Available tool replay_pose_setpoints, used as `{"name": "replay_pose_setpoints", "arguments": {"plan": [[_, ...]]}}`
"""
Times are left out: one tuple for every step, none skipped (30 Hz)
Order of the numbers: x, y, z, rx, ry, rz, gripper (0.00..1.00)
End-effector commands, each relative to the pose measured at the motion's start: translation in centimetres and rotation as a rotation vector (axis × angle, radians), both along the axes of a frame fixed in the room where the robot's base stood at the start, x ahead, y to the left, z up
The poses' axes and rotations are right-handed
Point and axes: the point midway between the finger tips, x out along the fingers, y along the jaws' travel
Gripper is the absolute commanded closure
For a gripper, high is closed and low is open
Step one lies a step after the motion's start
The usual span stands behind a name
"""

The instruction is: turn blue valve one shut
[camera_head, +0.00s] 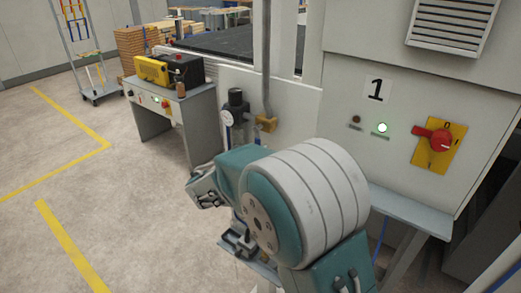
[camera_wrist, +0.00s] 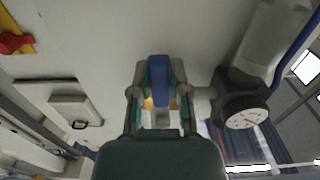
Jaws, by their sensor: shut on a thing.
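In the wrist view, a blue valve handle (camera_wrist: 158,68) stands between the two fingers of my gripper (camera_wrist: 160,92). The fingers are shut on it from both sides. Some brass-yellow valve body (camera_wrist: 149,103) shows beneath the handle. In the head view, a brass valve fitting (camera_head: 266,124) sits at the low end of a grey vertical pipe, just beyond my arm. My arm hides the jaws and most of the handle there, so the handle's angle against the pipe is hard to tell.
A dark regulator with a round gauge (camera_head: 226,118) is left of the valve, and the gauge shows close beside my gripper in the wrist view (camera_wrist: 247,119). A red rotary switch (camera_head: 439,141) on a yellow plate is right. A small table (camera_head: 195,107) stands left; floor there is clear.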

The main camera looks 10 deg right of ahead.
Motion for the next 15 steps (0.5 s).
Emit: {"name": "replay_pose_setpoints", "arguments": {"plan": [[0.01,0.09,-0.69,0.012,0.005,0.000,1.00],[0.04,0.13,-0.70,0.018,-0.001,0.001,1.00],[0.08,0.18,-0.71,0.025,-0.008,0.001,1.00],[0.11,0.21,-0.71,0.030,-0.013,0.002,1.00],[0.13,0.26,-0.71,0.033,-0.016,0.002,1.00],[0.17,0.29,-0.72,0.038,-0.020,0.002,1.00],[0.18,0.31,-0.73,0.040,-0.023,0.002,1.00],[0.19,0.33,-0.72,0.042,-0.025,0.002,1.00],[0.20,0.34,-0.72,0.044,-0.027,0.002,1.00],[0.21,0.35,-0.72,0.045,-0.028,0.002,1.00],[0.22,0.36,-0.72,0.046,-0.029,0.002,1.00],[0.23,0.36,-0.71,0.047,-0.030,0.002,1.00],[0.23,0.36,-0.71,0.047,-0.030,0.003,1.00],[0.23,0.37,-0.71,0.047,-0.030,0.003,1.00],[0.23,0.37,-0.70,0.047,-0.030,0.003,1.00]]}}
